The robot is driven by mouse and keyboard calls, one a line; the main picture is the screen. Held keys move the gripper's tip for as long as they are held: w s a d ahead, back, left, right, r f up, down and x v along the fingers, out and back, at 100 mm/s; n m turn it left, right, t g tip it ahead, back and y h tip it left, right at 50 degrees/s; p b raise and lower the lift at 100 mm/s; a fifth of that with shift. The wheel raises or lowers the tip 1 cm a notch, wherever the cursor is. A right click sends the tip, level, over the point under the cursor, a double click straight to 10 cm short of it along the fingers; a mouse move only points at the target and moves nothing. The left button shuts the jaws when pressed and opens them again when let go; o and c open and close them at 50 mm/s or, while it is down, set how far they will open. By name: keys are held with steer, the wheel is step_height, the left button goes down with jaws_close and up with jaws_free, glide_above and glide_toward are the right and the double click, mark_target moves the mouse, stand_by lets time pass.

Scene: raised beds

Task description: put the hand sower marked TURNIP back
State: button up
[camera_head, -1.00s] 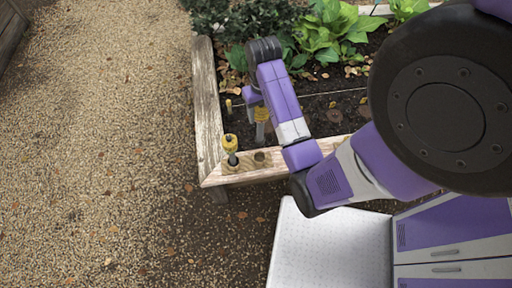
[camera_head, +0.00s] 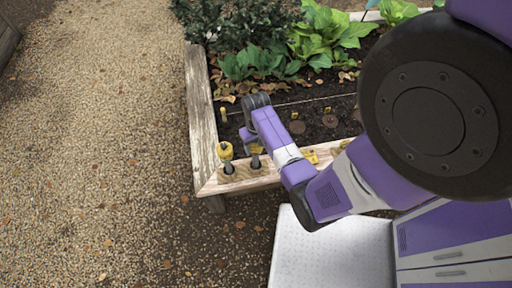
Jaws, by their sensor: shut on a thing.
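My gripper (camera_head: 251,138) is shut on a yellow-topped hand sower (camera_head: 256,150) over the front wooden edge of the raised bed. The held sower looks upright, with its lower end at the right hole of a small wooden holder (camera_head: 240,174). I cannot tell how deep it sits in the hole. A second yellow-topped sower (camera_head: 225,151) stands in the left hole, just left of the held one. No lettering is readable on either sower, so I cannot tell which is marked TURNIP. My gripper's fingers are partly hidden by my own wrist.
The bed's left board (camera_head: 203,112) and front board meet at the corner near the holder. A yellow item (camera_head: 310,156) lies on the front board, right of my arm. Small yellow markers and dark discs (camera_head: 330,121) dot the soil. Gravel (camera_head: 95,150) is open on the left.

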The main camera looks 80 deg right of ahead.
steer(key=shift+f, duration=0.4)
steer(key=o, duration=1.4)
